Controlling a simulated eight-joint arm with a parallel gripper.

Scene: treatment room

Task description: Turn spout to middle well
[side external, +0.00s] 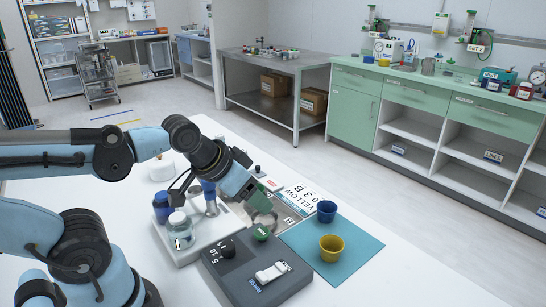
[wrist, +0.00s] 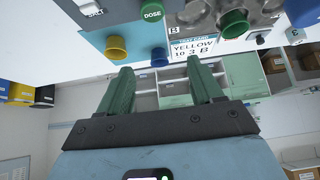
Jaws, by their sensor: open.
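My gripper (side external: 262,207) is low over the back of the work table, beside the metal plate (side external: 290,226). In the wrist view my gripper (wrist: 160,68) shows two green fingers spread wide with nothing between them. Grey metal rounds (wrist: 262,14) show at the top of the wrist view, beside a green round knob (wrist: 234,22); they may be the wells. No spout can be made out for sure, and my gripper covers part of that area in the side view. A card (side external: 299,196) reading YELLOW stands behind the plate.
A yellow cup (side external: 331,248) and a blue cup (side external: 327,211) stand on the teal mat (side external: 358,232). A dark dosing box (side external: 225,262) is in front. Jars (side external: 180,231) stand on a white tray (side external: 181,253) at left. The table's right front is clear.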

